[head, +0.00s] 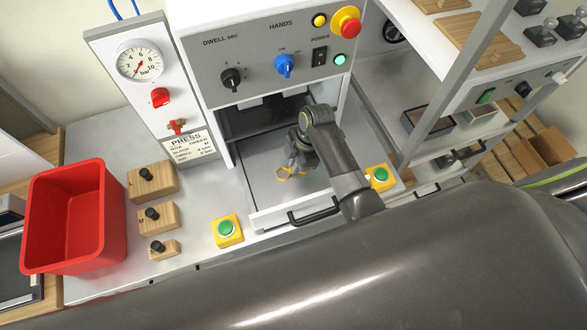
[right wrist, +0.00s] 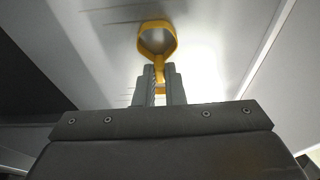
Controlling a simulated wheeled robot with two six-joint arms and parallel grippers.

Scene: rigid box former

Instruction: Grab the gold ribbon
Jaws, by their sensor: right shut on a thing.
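The gold ribbon (right wrist: 157,40) shows as a yellow-gold loop beyond the fingertips in the right wrist view, with its narrow lower part between the fingers. In the head view the gold ribbon (head: 283,173) is a small yellow shape at the tip of my right gripper (head: 299,163). My right gripper (right wrist: 162,85) is shut on the ribbon, over the pale floor of the press drawer (head: 262,196). Whether the ribbon touches that floor is unclear. My left gripper is not in view.
The press housing (head: 262,50) stands above and behind the drawer. Yellow boxes with green buttons (head: 227,231) (head: 380,177) flank the drawer front. A red bin (head: 78,215) and wooden blocks with black knobs (head: 153,216) stand at the left.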

